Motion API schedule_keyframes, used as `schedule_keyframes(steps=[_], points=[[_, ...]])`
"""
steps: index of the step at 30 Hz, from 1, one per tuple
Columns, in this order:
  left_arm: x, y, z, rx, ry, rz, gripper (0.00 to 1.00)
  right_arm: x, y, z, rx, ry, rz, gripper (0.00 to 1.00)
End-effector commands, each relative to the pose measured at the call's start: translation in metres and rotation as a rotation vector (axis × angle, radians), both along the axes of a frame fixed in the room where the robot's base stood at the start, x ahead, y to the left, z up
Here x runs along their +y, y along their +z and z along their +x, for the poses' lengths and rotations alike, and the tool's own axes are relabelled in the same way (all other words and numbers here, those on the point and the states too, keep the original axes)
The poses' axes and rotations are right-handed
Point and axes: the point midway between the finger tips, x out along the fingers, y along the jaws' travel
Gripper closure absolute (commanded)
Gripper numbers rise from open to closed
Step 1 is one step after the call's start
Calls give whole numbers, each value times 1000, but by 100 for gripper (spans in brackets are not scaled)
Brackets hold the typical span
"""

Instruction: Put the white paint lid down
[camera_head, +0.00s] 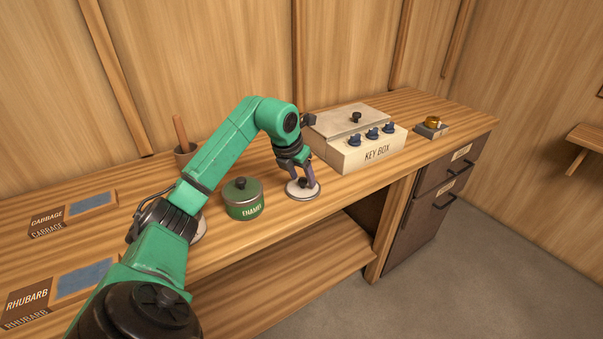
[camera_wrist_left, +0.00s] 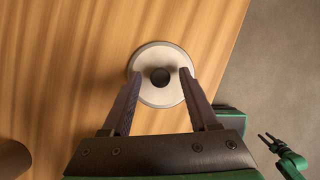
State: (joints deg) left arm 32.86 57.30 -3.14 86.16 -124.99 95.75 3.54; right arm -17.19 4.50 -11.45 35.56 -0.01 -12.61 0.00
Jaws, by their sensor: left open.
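The white paint lid (camera_head: 292,194), a round disc with a dark knob, lies flat on the wooden bench near its front edge. It also shows in the left wrist view (camera_wrist_left: 150,92). My left gripper (camera_head: 305,175) points down over it. Its two fingers (camera_wrist_left: 155,73) stand apart on either side of the dark knob, with a gap between knob and fingers. My right gripper (camera_wrist_left: 267,138) appears small at the right of the left wrist view, off the bench; its jaw state is too small to tell.
A green enamel tin (camera_head: 243,208) stands left of the lid. The key box (camera_head: 366,155) with blue knobs stands behind right. A brass item on a small block (camera_head: 432,128) is further right. A white round thing (camera_head: 200,229) is partly hidden behind my left arm. Labelled trays (camera_head: 93,203) lie left.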

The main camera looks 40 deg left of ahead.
Motion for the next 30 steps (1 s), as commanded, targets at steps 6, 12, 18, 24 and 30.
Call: schedule_keyframes(steps=[6, 12, 18, 24, 30], points=[[0, 43, -15, -6, 1, 3, 40, 0, 0, 0, 0, 0, -1, 50], [-3, 93, -36, -5, 2, 3, 40, -1, 4, 0, 0, 0, -1, 50], [-5, 114, -45, 0, -1, 1, 40, -1, 6, 0, 0, 0, -2, 50], [-5, 114, -45, 0, 0, 0, 40, -1, 6, 0, 0, 1, -2, 50], [-5, 114, -45, 0, 0, 0, 40, -1, 6, 0, 1, 1, -2, 50]])
